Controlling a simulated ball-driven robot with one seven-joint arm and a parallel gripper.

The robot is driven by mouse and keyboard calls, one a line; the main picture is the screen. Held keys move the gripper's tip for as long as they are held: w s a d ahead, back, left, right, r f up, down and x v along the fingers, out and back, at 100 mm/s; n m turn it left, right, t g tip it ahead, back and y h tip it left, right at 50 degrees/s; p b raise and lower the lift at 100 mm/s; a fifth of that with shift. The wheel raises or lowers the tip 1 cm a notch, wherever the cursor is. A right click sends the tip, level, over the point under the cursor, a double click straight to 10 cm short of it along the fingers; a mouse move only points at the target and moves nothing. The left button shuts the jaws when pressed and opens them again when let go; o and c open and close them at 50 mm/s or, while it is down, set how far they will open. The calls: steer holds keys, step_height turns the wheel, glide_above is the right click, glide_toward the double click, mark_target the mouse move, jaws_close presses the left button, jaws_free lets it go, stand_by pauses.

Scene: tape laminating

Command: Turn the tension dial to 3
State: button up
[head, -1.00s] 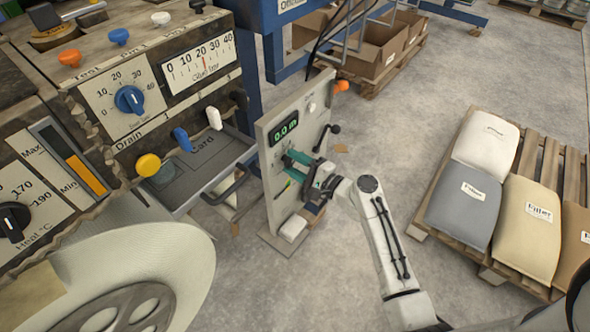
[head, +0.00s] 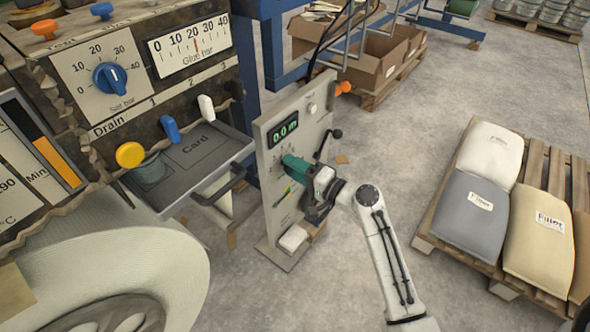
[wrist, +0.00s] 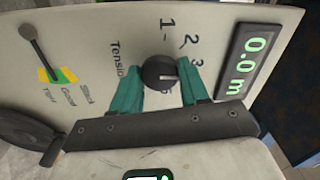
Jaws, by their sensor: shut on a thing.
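The tension dial (wrist: 160,70) is a round black knob with a pale mark, on a light upright panel (head: 312,140). The wrist view shows the numbers 1, 2 and 3 curving past its upper right; lower numbers are partly covered. The pale mark lies roughly sideways; I cannot tell exactly which number it meets. My gripper (wrist: 161,66) has teal fingers on both sides of the dial and is shut on it. In the head view my gripper (head: 291,163) reaches the panel from the right and hides the dial.
A green display (wrist: 243,61) reading 0.0 m sits beside the dial. A small lever (wrist: 42,52) with a coloured scale is on the other side. A black crank handle (head: 328,137) projects from the panel.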

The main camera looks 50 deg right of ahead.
steer(key=shift+f, duration=0.1)
steer(key=o, duration=1)
steer(key=shift+o, duration=0.2)
steer(key=s, duration=1.1)
steer(key=shift+d, duration=0.15)
steer(key=shift+w, duration=0.1)
